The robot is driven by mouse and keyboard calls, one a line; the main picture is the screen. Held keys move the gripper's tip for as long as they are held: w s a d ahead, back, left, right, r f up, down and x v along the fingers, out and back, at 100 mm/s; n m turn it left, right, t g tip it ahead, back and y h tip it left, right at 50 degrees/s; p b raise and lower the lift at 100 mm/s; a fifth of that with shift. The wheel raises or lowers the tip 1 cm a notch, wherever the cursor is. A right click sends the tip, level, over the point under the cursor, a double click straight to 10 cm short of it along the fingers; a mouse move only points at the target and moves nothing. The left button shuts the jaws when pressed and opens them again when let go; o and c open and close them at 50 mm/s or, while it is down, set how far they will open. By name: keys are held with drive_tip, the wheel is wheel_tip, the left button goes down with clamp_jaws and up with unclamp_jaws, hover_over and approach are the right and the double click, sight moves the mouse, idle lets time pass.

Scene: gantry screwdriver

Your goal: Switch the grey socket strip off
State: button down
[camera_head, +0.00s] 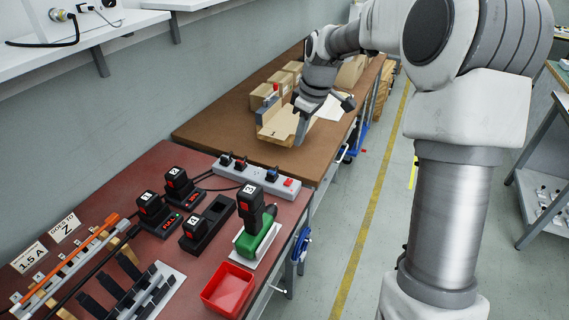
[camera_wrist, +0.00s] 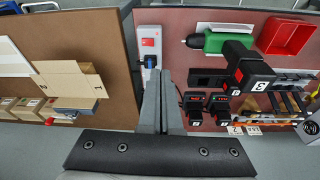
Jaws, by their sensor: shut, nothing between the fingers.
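The grey socket strip (camera_head: 229,173) lies along the back right edge of the red-brown bench, with several plugs in it. Its red switch (camera_head: 289,183) is at the strip's right end; I cannot tell its position. In the wrist view the strip's end (camera_wrist: 149,32) shows just beyond my fingertips, with the red switch (camera_wrist: 148,42) and a blue plug (camera_wrist: 153,65). My gripper (camera_head: 301,143) is shut and empty, fingers pointing down, above the brown bench behind the strip. In the wrist view the shut fingers (camera_wrist: 163,74) hide part of the strip.
A green screwdriver (camera_head: 258,237) stands on a white mat in front of the strip. Battery chargers (camera_head: 207,222), a red tray (camera_head: 228,289) and a tool rack are nearby. An open cardboard box (camera_head: 281,126) sits on the brown bench beside my gripper.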

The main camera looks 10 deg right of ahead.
drive_tip(key=w+d+f+n+y, duration=0.1)
drive_tip(key=w+f, duration=0.3)
drive_tip(key=shift+w+d+f, duration=0.2)
drive_tip(key=b, duration=0.2)
approach(286, 183)
drive_tip(key=x, duration=0.5)
drive_tip(key=shift+w, duration=0.4)
drive_tip(key=shift+a+f, duration=0.1)
drive_tip(key=shift+f, duration=0.65)
drive_tip(key=shift+s, duration=0.1)
